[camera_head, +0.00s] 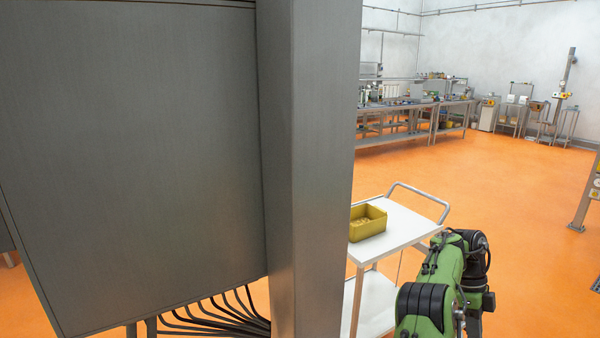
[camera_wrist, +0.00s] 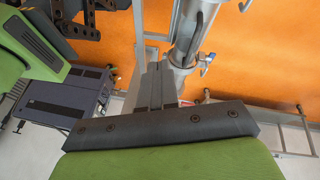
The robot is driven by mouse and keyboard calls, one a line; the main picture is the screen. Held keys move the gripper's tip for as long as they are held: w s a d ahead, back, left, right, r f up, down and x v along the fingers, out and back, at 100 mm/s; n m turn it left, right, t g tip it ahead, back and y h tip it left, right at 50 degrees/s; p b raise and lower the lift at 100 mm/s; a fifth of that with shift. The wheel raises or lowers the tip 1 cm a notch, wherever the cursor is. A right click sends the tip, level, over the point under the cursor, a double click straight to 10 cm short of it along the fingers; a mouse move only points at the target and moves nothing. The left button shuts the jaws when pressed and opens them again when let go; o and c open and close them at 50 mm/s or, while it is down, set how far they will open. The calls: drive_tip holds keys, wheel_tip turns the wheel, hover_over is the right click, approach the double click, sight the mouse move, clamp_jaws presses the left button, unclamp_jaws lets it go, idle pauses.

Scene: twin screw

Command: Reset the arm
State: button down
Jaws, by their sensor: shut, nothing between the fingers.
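My gripper (camera_wrist: 155,78) shows in the wrist view as two grey fingers close together beyond a dark bar with screws and a green housing. It is shut and empty. It points toward the floor area, with nothing held between the fingers. My green arm (camera_head: 440,285) is at the lower right in the head view, and its gripper end is not visible there.
A large grey cabinet (camera_head: 130,150) and metal post (camera_head: 310,170) block the left. A white trolley (camera_head: 405,225) carrying a yellow bin (camera_head: 368,222) stands beyond my arm. A steel pipe structure (camera_wrist: 190,45) is near the fingers. Orange floor (camera_head: 500,195) is open at right.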

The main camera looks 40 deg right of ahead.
drive_tip(key=w+a+r+n+t+h, duration=0.2)
drive_tip(key=w+a+r+n, duration=0.6)
drive_tip(key=w+a+r, duration=0.15)
drive_tip(key=w+a+r+n+t, duration=0.1)
drive_tip(key=a+r+n, duration=0.15)
drive_tip(key=a, duration=0.25)
drive_tip(key=w+a+r+n+t+h, duration=0.1)
drive_tip(key=w+a+r+n, duration=0.1)
drive_tip(key=a+n, duration=0.25)
drive_tip(key=w+a+r+n+t, duration=0.1)
drive_tip(key=a+r+n, duration=0.1)
drive_tip(key=a, duration=0.3)
drive_tip(key=s+a+f+n+t, duration=0.1)
drive_tip(key=s+a+n, duration=0.2)
drive_tip(key=a+n, duration=0.2)
drive_tip(key=s+a+f+n+t, duration=0.1)
drive_tip(key=s+a+n+t, duration=0.1)
drive_tip(key=a+n, duration=0.4)
drive_tip(key=s+a+f+n+t+y, duration=0.1)
drive_tip(key=s+a+n, duration=0.3)
drive_tip(key=a, duration=0.8)
drive_tip(key=shift+a+f+n+t, duration=0.2)
drive_tip(key=shift+n+t, duration=0.4)
drive_tip(key=shift+n, duration=0.3)
